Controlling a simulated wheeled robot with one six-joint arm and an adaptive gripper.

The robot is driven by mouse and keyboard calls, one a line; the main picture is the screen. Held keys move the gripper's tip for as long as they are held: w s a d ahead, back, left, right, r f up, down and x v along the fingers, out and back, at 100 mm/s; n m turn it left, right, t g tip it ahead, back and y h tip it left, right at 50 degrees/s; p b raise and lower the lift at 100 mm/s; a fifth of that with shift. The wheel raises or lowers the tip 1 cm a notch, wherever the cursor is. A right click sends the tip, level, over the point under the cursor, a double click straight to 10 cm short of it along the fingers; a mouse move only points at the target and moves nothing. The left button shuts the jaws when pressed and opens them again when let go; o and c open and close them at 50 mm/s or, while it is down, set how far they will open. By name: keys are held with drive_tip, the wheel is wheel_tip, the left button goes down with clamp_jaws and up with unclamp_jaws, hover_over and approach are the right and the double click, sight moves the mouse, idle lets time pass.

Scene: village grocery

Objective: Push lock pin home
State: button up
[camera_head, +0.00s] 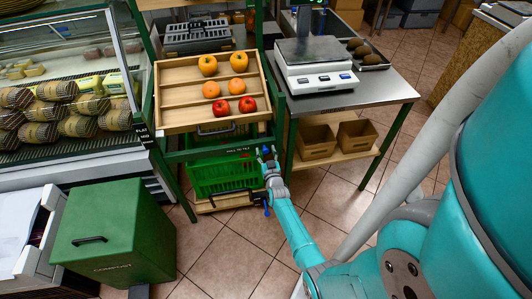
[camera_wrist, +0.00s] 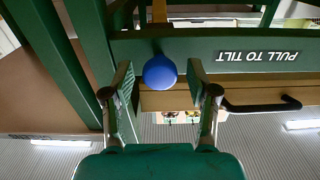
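The lock pin shows as a round blue knob (camera_wrist: 160,72) on the green rail of the stand in the wrist view. My gripper (camera_wrist: 160,88) is open, with one finger on each side of the knob and a small gap at both sides. How far the pin sits in its hole is hidden behind the knob. In the head view my gripper (camera_head: 267,158) is at the right end of the green rail, below the wooden fruit tray (camera_head: 180,117). The knob is too small there to tell from the gripper's parts.
The rail bears a "PULL TO TILT" label (camera_wrist: 257,56), with a black handle (camera_wrist: 262,105) beside it. A green crate (camera_head: 222,178) sits under the tray. A steel table (camera_head: 345,96) with a scale stands right; a green compost bin (camera_head: 115,230) stands left. Front floor is clear.

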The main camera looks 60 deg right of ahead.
drive_tip(key=v, duration=1.2)
idle(1.0)
drive_tip(key=s+a+r+n+t+y, duration=0.1)
drive_tip(key=s+a+r+n+y, duration=0.15)
drive_tip(key=a, duration=0.55)
drive_tip(key=s+a+r+n+t+y, duration=0.15)
drive_tip(key=s+a, duration=0.25)
drive_tip(key=a, duration=0.5)
drive_tip(key=s+a+r+n+t+y, duration=0.1)
drive_tip(key=s+a+y, duration=0.25)
drive_tip(key=a, duration=0.45)
drive_tip(key=s+a+r+n+y, duration=0.2)
drive_tip(key=s+a+r, duration=0.4)
drive_tip(key=r, duration=0.3)
drive_tip(key=s+a+r+n+y, duration=0.3)
drive_tip(key=s+a+r, duration=0.3)
drive_tip(key=s+r, duration=0.2)
wheel_tip(320, 180, up, 2)
drive_tip(key=shift+s+a+r+y, duration=0.1)
drive_tip(key=shift+s+a+y, duration=0.15)
drive_tip(key=shift+y, duration=0.4)
